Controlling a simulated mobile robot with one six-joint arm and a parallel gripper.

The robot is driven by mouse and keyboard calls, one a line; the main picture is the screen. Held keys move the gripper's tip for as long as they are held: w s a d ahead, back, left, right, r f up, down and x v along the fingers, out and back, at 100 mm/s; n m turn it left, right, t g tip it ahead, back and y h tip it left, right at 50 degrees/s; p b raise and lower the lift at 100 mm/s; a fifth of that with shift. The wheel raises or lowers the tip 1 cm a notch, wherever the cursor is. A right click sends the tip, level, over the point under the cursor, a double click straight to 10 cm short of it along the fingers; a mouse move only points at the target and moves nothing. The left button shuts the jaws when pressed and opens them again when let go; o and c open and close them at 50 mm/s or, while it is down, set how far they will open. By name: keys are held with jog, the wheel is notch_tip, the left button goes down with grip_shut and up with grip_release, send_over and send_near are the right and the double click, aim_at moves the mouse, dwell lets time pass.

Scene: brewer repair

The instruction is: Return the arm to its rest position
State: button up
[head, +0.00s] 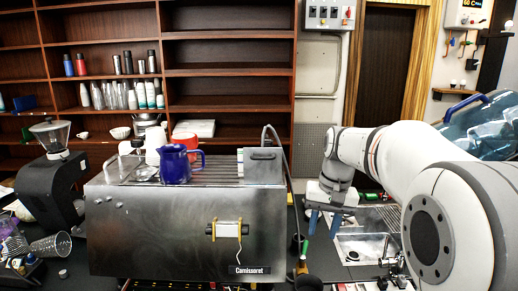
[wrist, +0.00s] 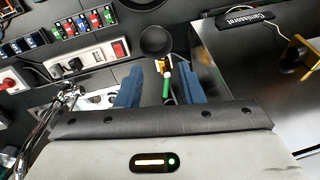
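My arm reaches in from the right of the head view. My gripper (head: 324,225) points down over the counter, just right of the steel coffee machine (head: 140,235). Its two blue fingers stand apart in the wrist view (wrist: 163,75), so it is open. A black round cup-like part (wrist: 156,40) with a white and green handle (wrist: 167,86) shows between and beyond the fingers. Nothing appears gripped, though the handle's lower end is hidden by my gripper.
A blue pitcher (head: 175,165) stands on the machine. A sink (head: 362,248) with a tap lies below my arm. A large water bottle (head: 485,125) is at the far right. A power strip (wrist: 88,60) and switches are left in the wrist view. Shelves (head: 230,90) stand behind.

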jog(key=s+f+t, duration=0.1)
jog(key=s+f, duration=0.2)
jog(key=s, duration=0.7)
jog(key=s+f+n+t+h, duration=0.1)
jog(key=s+f+t, duration=0.1)
jog(key=s, duration=0.8)
jog(key=shift+s+f+n, duration=0.3)
jog(key=shift+f, duration=0.1)
jog(key=shift+a, duration=0.1)
dwell(5.5)
